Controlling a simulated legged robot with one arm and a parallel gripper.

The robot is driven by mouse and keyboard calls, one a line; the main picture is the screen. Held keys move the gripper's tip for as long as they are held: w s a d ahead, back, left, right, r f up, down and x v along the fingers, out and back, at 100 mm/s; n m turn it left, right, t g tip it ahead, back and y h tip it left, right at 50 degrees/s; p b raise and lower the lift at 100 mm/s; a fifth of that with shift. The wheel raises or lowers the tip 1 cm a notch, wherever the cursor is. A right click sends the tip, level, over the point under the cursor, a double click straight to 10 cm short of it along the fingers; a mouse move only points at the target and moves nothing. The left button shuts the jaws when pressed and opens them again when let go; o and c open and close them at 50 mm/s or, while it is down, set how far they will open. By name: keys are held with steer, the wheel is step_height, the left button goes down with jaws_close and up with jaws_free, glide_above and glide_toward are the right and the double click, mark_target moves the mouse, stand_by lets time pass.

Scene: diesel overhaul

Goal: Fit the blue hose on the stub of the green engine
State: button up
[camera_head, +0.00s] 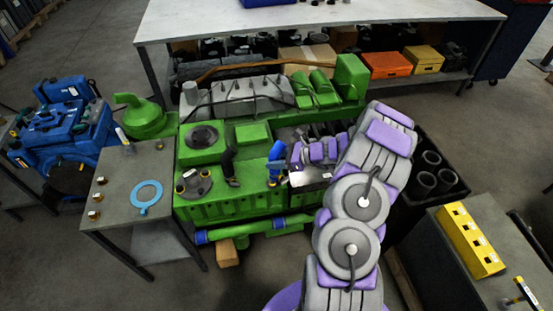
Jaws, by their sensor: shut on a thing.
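The green engine (232,205) fills the middle of the view. The blue hose (276,168) is a short upright piece over the engine's front right part, beside a black elbow hose (231,165). My gripper (288,163), at the end of my grey and purple arm, comes in from the right and is shut on the blue hose. The stub cannot be made out clearly, and I cannot tell whether the hose's lower end touches it. My arm hides the engine's right end.
A small grey table (118,185) with a light blue ring gasket (146,196) and brass fittings stands left of the engine. A blue engine (62,125) is farther left. A black crate (424,200) of dark cylinders and a yellow block (470,239) are at right. A workbench (320,12) stands behind.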

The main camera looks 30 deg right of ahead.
mark_target(280, 149)
steer(key=shift+r, duration=0.1)
steer(key=shift+d+r+p, duration=0.2)
steer(key=shift+r+p, duration=0.4)
steer(key=shift+r, duration=0.05)
steer(key=shift+r+p, duration=1.25)
steer(key=shift+r, duration=0.5)
steer(key=w+a+r+m+t+h, duration=0.1)
steer(key=w+a+r, duration=0.3)
steer(key=a+r, duration=0.3)
steer(key=w+a+r+m+t+h, duration=0.15)
steer(key=w+a+r, duration=0.35)
steer(key=r, duration=0.5)
steer(key=s+a+r+m+t+h, duration=0.1)
steer(key=s+a+r+m+h, duration=0.2)
steer(key=a+r, duration=0.3)
steer(key=shift+s+r+m+h, duration=0.4)
steer(key=shift+s+r, duration=0.25)
steer(key=shift+r, duration=0.95)
